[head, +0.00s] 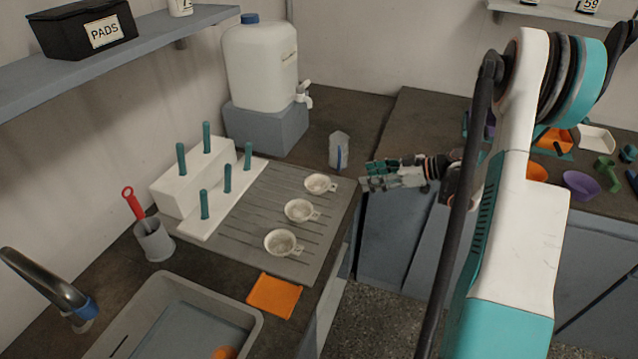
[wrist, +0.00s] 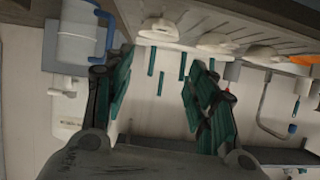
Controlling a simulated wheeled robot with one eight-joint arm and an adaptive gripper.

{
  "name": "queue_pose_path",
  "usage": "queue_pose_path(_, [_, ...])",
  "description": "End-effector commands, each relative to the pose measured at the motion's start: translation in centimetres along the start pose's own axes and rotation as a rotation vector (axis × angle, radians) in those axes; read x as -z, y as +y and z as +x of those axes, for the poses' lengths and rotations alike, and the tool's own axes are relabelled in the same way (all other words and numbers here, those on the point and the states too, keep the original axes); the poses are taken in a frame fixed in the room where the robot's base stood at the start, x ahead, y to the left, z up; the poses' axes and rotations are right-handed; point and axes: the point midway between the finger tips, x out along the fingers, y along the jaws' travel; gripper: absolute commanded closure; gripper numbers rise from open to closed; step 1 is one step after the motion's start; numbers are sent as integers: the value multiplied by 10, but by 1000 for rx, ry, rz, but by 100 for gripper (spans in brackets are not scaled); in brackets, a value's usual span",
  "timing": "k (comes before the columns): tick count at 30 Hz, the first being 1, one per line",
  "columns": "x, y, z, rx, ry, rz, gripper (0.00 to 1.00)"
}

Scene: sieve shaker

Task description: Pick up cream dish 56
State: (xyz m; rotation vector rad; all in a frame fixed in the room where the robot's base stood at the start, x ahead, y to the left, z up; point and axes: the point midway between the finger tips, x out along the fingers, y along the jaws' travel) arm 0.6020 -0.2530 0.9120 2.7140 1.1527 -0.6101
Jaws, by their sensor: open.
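Three cream dishes with small side handles stand in a row on the grey ridged drainboard (head: 235,232): a back one (head: 319,183), a middle one (head: 300,211) and a front one (head: 283,243). I cannot read a number on any of them, so I cannot tell which is 56. My gripper (head: 366,178) is open and empty, just right of the back dish and apart from it. In the wrist view, which looks upside down, the back dish (wrist: 160,29) shows at the top, beyond my open fingers (wrist: 160,68); the other two are to its right.
A white rack with teal pegs (head: 207,187) stands left of the dishes. An orange cloth (head: 274,295) and a sink (head: 250,325) lie in front.

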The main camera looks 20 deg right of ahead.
Motion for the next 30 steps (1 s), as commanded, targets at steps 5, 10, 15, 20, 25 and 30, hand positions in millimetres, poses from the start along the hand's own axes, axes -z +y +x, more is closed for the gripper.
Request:
queue_pose_path(5, [-20,4,-10,-11,31,-31,48])
queue_pose_path(10, [-23,5,6,-10,36,-38,48])
queue_pose_path(15, [-23,4,40,-8,35,-37,48])
queue_pose_path(20, [-21,5,64,-10,34,-36,48])
queue_pose_path(25, [-20,5,75,-11,34,-35,48])
queue_pose_path(30, [-23,3,85,-11,34,-35,48])
